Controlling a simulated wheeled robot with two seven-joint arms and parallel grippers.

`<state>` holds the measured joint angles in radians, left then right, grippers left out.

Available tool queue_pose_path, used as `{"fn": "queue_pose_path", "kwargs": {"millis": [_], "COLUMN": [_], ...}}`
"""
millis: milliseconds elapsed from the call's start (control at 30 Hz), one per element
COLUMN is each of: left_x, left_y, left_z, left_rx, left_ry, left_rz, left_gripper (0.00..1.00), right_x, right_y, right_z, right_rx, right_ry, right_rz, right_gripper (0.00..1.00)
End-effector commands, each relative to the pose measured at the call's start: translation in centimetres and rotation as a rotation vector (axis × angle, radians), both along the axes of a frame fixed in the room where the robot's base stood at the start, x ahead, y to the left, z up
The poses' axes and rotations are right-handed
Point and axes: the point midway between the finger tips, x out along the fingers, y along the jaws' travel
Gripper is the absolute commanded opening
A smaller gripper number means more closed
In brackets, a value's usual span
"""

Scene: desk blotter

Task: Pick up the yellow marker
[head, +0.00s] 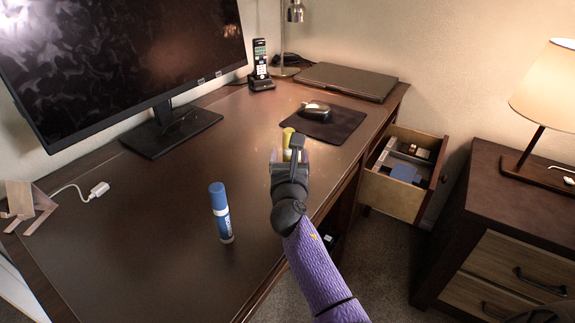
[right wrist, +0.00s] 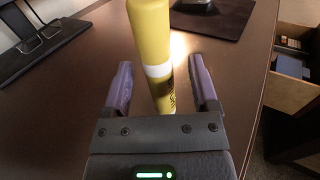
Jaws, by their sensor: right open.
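The yellow marker (right wrist: 153,35) stands upright on the desk, with a white band around its middle. In the right wrist view it rises between the two purple fingers of my right gripper (right wrist: 160,85), which is open with a gap on each side of the marker. In the head view only a small yellow part of the marker (head: 288,133) shows past my right gripper (head: 290,150), which hides the rest. My left gripper is not in view.
A blue marker (head: 220,212) stands on the desk (head: 140,230) left of my right arm. A mouse (head: 314,109) on a dark pad (head: 340,122) lies behind the yellow marker. A monitor (head: 120,60) stands at the left; an open drawer (head: 395,195) is at the right.

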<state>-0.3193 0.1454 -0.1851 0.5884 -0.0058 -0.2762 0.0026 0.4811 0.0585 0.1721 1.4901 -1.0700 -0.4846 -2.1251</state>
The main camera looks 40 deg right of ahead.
Motion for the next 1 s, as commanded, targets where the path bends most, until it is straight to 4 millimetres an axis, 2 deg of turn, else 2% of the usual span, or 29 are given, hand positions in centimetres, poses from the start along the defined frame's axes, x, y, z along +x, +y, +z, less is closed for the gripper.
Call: {"fn": "queue_pose_path", "kwargs": {"millis": [33, 167, 400, 700, 767, 1000], "left_x": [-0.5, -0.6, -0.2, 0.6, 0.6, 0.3], "left_y": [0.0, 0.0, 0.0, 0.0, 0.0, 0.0], "left_z": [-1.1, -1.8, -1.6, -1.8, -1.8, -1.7], "left_rx": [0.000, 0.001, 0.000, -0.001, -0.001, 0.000], "left_ry": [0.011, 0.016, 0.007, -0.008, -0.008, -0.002], "left_rz": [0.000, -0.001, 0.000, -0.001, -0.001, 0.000], "left_gripper": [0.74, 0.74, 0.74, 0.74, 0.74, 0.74], "right_x": [1.0, 2.5, 2.6, 2.6, 2.6, 2.6], "right_y": [-0.6, -1.6, -1.7, -1.7, -1.7, -1.7], "right_z": [-0.7, -0.4, 0.0, -0.1, -0.1, -0.1], "right_rx": [0.001, 0.000, 0.000, 0.000, 0.001, 0.001], "right_ry": [0.001, 0.001, 0.001, 0.001, 0.001, 0.001], "right_rz": [-0.002, -0.001, -0.001, 0.000, -0.001, 0.000], "right_gripper": [0.76, 0.76, 0.74, 0.11, 0.00, 0.00]}}
